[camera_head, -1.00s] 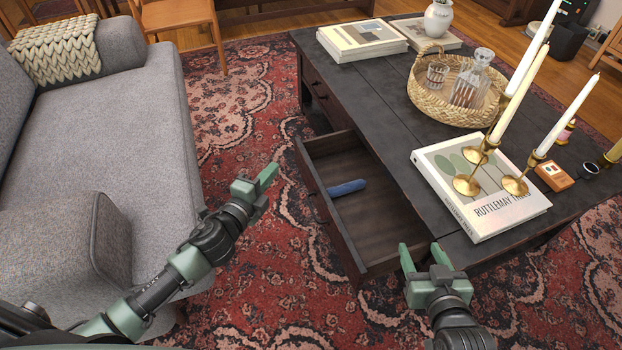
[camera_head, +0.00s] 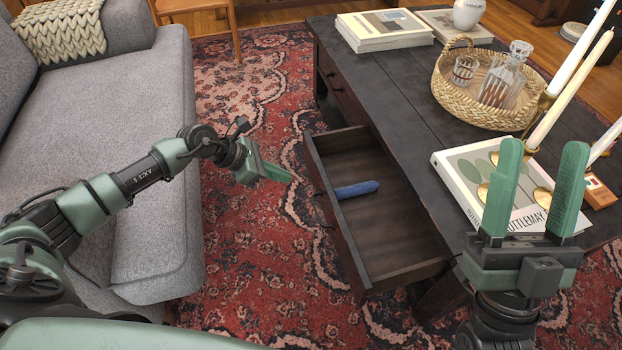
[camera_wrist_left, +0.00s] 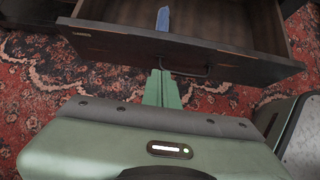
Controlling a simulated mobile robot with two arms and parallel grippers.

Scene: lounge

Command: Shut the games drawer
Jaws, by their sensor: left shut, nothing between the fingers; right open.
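The games drawer (camera_head: 378,247) stands pulled out of the dark coffee table (camera_head: 398,103), with a blue object (camera_head: 357,188) lying inside. My left gripper (camera_head: 288,177) is shut and empty, just left of the drawer front. In the left wrist view the shut fingers (camera_wrist_left: 161,84) point at the drawer front (camera_wrist_left: 165,47), close to its dark handle (camera_wrist_left: 190,71); I cannot tell whether they touch. My right gripper (camera_head: 538,150) is open and empty, fingers up, in front of the book at the table's near end.
A wicker tray (camera_head: 452,98) with glassware, stacked books (camera_head: 383,32), a white book (camera_head: 458,181) and brass candlesticks with tall candles (camera_head: 570,90) stand on the table. A grey sofa (camera_head: 100,110) is at left. Bare rug (camera_head: 245,95) lies between sofa and table.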

